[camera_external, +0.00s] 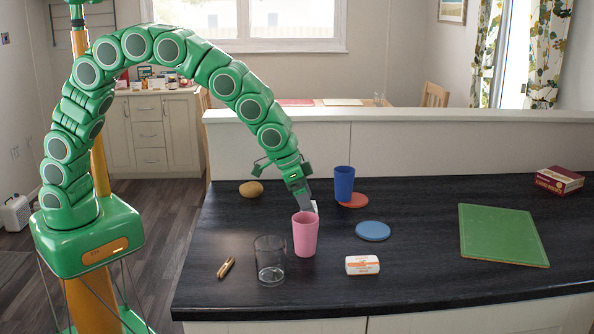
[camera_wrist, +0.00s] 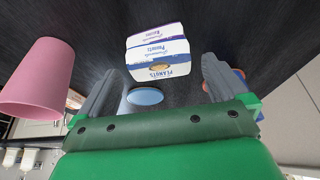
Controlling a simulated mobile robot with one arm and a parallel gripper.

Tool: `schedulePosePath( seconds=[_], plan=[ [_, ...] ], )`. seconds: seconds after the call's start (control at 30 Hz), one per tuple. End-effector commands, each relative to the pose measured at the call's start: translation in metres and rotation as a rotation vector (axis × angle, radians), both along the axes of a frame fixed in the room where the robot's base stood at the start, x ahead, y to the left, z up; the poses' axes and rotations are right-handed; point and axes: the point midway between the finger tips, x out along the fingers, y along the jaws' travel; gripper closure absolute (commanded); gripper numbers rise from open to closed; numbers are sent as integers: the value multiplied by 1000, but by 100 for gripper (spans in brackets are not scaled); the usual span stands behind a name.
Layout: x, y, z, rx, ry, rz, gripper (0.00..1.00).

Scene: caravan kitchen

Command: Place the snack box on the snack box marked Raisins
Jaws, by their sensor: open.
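My gripper (camera_external: 305,201) is low over the dark counter, behind the pink cup. In the wrist view my gripper (camera_wrist: 160,68) is open, its fingers wide apart and empty. Beyond the fingertips is a white and blue snack box marked Peanuts (camera_wrist: 158,61). A box with a purple label, which seems to read Raisins (camera_wrist: 153,34), sits directly against it on the far side. The two look stacked and touching, with the Peanuts box nearer the camera. In the external view only a white sliver of a box (camera_external: 315,206) shows; the pink cup and gripper hide the rest.
The pink cup (camera_external: 305,234) stands close in front of my gripper, with a clear glass (camera_external: 270,260) beside it. A blue cup (camera_external: 344,184), blue disc (camera_external: 373,231) and white-orange packet (camera_external: 362,265) are to the right. A green board (camera_external: 502,236) lies farther right.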

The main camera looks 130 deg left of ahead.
Motion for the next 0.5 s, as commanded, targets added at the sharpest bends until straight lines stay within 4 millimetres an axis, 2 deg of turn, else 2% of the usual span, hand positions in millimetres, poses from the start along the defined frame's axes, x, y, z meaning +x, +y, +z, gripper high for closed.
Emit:
schedulePosePath(
  seconds=[0.5],
  plan=[
    [-19,-20,71,3,-4,0,0]
  ],
)
